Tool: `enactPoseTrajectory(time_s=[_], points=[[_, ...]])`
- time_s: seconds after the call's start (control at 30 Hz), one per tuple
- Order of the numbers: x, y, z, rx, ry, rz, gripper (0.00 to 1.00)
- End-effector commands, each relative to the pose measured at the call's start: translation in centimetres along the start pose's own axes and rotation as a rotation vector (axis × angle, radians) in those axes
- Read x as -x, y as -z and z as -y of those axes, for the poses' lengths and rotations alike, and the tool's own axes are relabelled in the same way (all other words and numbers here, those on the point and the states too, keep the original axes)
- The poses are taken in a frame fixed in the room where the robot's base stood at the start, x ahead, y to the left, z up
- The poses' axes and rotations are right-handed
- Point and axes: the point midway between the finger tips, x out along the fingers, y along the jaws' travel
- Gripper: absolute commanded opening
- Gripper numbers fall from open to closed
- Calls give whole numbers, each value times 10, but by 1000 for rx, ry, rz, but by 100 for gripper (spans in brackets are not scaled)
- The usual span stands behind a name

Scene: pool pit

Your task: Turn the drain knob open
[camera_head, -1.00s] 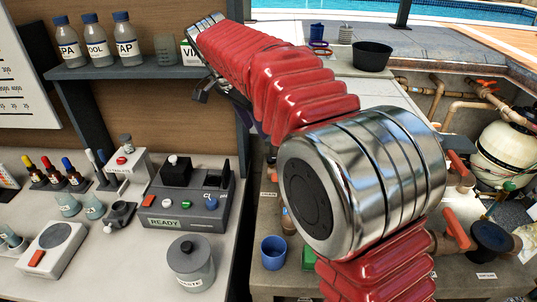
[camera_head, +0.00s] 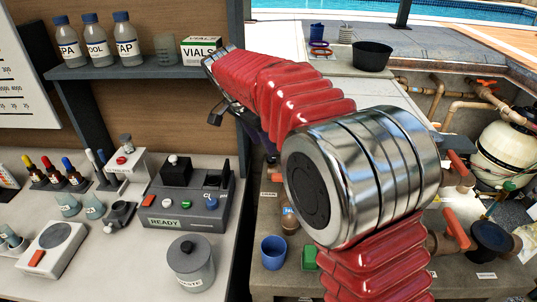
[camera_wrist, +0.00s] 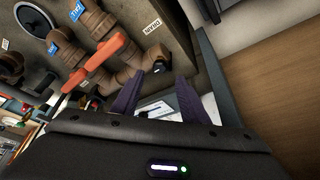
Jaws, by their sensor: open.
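I cannot tell for sure which part is the drain knob. In the wrist view, a dark round knob or cap (camera_wrist: 157,57) sits at the end of a brown pipe, near a small white label (camera_wrist: 152,23) too small to read. It lies just beyond my gripper (camera_wrist: 158,82), whose two purple fingers are spread apart with nothing between them. They look apart from the knob. An orange lever handle (camera_wrist: 103,54) lies to its left on the brown pipework. In the head view my gripper is mostly hidden behind my red arm.
In the head view, red-orange valve handles (camera_head: 459,232) and a cream tank (camera_head: 503,155) stand at right. A blue cup (camera_head: 273,252) is on the pit ledge. The bench with a grey waste jar (camera_head: 190,262) and the bottle shelf with a vials box (camera_head: 204,50) are at left.

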Motion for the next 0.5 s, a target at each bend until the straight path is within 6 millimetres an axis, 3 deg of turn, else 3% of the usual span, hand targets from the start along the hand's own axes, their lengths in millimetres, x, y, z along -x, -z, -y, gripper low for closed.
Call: enactPoseTrajectory(time_s=[0.3, 0.5], points=[[-49, 0, 0, -1, -2, 0, 40], [-65, 0, 0, -1, 1, -1, 40]])
